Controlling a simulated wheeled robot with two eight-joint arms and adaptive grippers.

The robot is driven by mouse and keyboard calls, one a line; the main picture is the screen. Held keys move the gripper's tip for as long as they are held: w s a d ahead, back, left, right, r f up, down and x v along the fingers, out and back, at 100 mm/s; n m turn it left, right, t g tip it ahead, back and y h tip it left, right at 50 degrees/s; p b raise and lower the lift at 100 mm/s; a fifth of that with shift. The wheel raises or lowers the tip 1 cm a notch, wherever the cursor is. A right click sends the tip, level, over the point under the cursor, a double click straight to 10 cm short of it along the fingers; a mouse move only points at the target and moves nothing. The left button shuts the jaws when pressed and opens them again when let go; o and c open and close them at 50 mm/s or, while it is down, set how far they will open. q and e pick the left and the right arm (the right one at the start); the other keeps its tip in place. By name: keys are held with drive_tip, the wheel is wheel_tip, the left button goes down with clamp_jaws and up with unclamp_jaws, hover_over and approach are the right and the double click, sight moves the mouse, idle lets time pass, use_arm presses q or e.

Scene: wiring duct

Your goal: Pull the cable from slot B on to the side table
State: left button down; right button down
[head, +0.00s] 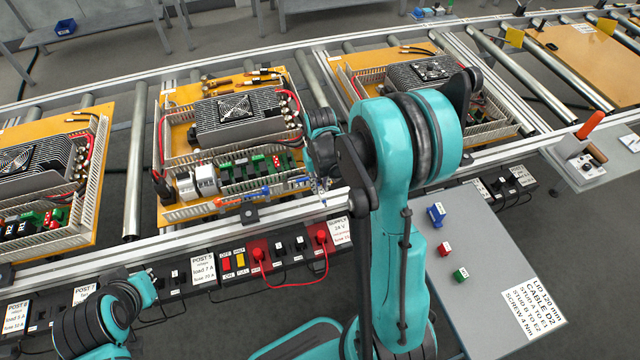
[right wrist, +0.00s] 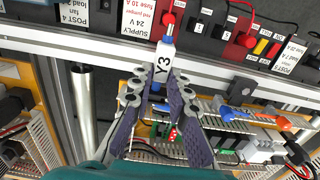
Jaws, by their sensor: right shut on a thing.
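My right gripper (head: 322,190) is at the front right corner of the middle duct board (head: 172,215). In the right wrist view, its two fingers (right wrist: 160,85) are closed on a white piece marked Y3 (right wrist: 162,62) with a blue end. I cannot tell if a cable runs from it; its lower part is hidden between the fingers. No slot letter is readable. The grey side table (head: 440,310) is right of my arm. My left arm shows lower left, its gripper out of view.
The side table holds a blue block (head: 436,213), a red block (head: 444,249), a green block (head: 461,275) and a printed card (head: 533,303). A rail with switches and a red lead (head: 327,265) runs in front of the boards. The table's middle is mostly clear.

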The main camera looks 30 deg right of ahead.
sight(320, 187)
drive_tip(key=shift+r, duration=0.15)
drive_tip(key=shift+r+p, duration=2.7)
drive_tip(key=shift+r, duration=0.95)
